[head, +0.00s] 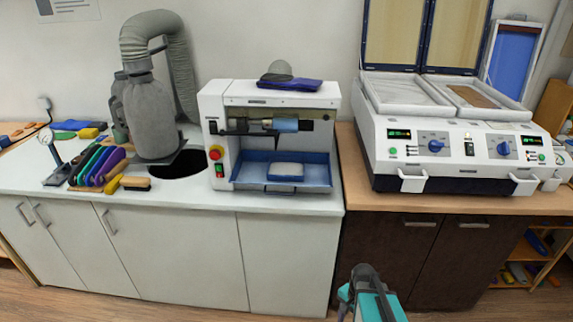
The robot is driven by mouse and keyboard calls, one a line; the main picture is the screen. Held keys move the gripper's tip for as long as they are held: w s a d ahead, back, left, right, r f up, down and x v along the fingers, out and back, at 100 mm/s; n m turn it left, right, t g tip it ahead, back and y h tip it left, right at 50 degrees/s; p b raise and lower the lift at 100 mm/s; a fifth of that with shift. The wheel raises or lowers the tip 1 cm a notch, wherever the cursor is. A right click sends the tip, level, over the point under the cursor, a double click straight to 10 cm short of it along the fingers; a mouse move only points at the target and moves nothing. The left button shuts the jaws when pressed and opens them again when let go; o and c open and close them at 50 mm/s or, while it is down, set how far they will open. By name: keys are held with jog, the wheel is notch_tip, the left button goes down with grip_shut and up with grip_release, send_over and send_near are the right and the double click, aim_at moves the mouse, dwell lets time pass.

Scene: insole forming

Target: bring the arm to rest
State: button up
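My gripper (364,273) shows at the bottom of the head view, right of centre, in front of the cabinets and below the counter tops. It is dark grey, on a teal and grey arm part that runs off the bottom edge. It is seen from behind, so its fingers cannot be made out clearly. No object shows at it, and it appears apart from the furniture.
A white grinding machine (240,97) with a blue tray stands on the light counter (45,182). A forming machine (455,185) with raised lids stands on the wooden counter (358,180) at right. Wooden floor (60,305) is open in front.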

jog(key=s+a+f+n+g, duration=0.2)
jog(key=s+f+n, duration=0.3)
jog(key=s, duration=0.5)
jog(key=s+a+f+n+g, duration=0.2)
jog(key=s+f+n, duration=0.3)
jog(key=s, duration=0.6)
jog(key=shift+s+a+f+n+h+b, duration=0.2)
jog(key=shift+s+a+n+h+b, duration=0.1)
jog(key=shift+a+n+b, duration=0.1)
